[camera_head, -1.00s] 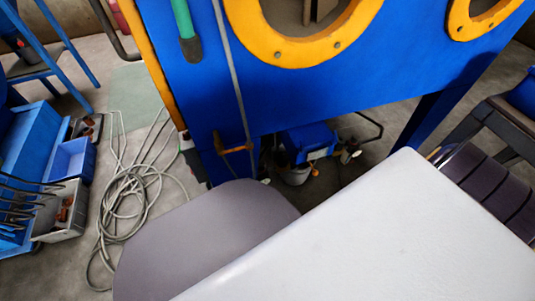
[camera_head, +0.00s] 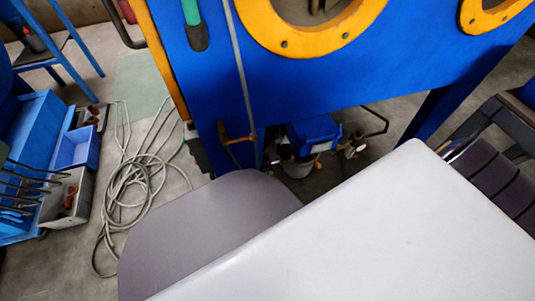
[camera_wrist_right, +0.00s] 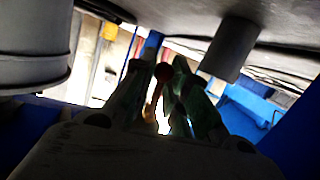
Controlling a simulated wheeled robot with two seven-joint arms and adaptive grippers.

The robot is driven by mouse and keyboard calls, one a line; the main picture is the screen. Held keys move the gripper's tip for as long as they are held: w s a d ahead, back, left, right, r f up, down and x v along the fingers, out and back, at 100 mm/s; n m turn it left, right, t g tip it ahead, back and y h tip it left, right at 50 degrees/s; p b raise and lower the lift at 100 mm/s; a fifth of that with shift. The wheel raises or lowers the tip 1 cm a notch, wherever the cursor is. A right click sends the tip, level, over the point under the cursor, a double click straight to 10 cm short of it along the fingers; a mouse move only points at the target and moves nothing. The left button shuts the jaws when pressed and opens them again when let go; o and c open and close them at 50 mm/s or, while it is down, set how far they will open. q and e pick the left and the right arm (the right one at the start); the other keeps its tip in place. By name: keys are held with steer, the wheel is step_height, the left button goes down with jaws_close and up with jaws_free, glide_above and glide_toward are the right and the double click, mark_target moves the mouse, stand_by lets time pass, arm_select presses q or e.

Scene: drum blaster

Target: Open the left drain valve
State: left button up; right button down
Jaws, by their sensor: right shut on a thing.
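In the right wrist view, my right gripper (camera_wrist_right: 160,90) points away under a dark overhead surface, with its fingers closed around a thin orange-brown handle with a dark reddish knob (camera_wrist_right: 162,72). Shadow and glare hide the exact contact, and I cannot tell for sure that this is the left drain valve. A dark grey pipe stub (camera_wrist_right: 233,48) hangs down to the right of the fingers. The head view shows a blue cabinet (camera_head: 330,80) with small fittings (camera_head: 353,147) below it. Neither gripper shows in the head view.
A large grey cylinder (camera_wrist_right: 35,45) is close on the left in the right wrist view. In the head view, a coiled hose (camera_head: 130,195) lies on the floor beside a blue bin (camera_head: 75,150). A blue unit (camera_head: 312,132) sits under the cabinet.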

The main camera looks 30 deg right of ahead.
steer(key=shift+s+a+f, duration=0.1)
stand_by(0.5)
steer(key=c, duration=1.6)
jaws_free()
